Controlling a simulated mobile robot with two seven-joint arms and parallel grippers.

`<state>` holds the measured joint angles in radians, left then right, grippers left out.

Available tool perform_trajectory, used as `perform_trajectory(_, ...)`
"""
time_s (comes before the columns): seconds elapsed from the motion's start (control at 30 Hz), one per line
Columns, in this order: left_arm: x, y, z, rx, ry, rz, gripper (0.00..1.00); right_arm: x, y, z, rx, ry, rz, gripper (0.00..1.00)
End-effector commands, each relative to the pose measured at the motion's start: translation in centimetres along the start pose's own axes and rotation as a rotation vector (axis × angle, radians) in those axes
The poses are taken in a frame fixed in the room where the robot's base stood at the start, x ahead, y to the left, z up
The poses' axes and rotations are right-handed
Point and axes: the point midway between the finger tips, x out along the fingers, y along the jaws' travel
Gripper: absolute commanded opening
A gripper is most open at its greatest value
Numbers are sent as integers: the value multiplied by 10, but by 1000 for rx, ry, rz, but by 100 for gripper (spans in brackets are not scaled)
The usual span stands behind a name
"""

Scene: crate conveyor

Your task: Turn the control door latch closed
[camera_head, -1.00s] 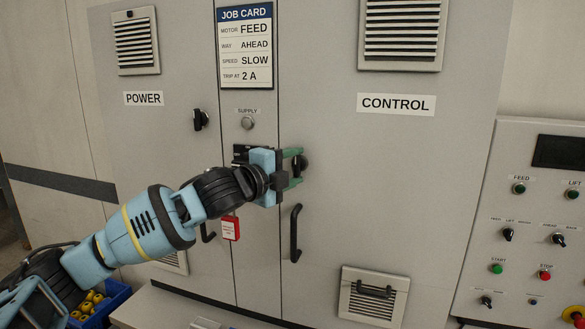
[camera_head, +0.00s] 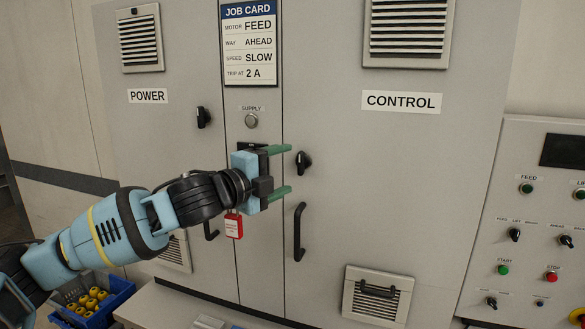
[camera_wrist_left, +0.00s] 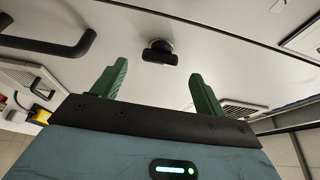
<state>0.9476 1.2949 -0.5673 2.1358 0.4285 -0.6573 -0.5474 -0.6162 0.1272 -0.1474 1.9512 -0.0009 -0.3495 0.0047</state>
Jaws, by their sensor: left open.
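The control door latch (camera_head: 303,161) is a black knob on the grey control door (camera_head: 390,170), near its left edge and above the black door handle (camera_head: 299,232). In the left wrist view the latch (camera_wrist_left: 158,53) shows beyond and between the fingertips, apart from them. My left gripper (camera_head: 281,170) has green fingers spread open and empty. It is just left of the latch in the head view and does not touch it. My right gripper is in neither view.
The power door latch (camera_head: 203,117) and a red lockout tag (camera_head: 234,226) are on the cabinet to the left. A control panel with buttons (camera_head: 540,230) stands at the right. A blue bin (camera_head: 90,303) with yellow parts is at lower left.

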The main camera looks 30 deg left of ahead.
Motion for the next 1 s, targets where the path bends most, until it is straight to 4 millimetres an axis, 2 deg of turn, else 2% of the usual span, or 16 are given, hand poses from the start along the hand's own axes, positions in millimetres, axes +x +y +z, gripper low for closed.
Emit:
perform_trajectory(0.1,-13,1,1,4,-2,2,73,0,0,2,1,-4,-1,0)
perform_trajectory(0.33,-26,0,0,1,1,0,73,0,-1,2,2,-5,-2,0)
perform_trajectory(0.9,-28,0,0,1,1,-1,73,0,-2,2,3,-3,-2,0)
perform_trajectory(1.0,-26,5,-2,-10,6,5,73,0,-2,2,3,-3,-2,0)
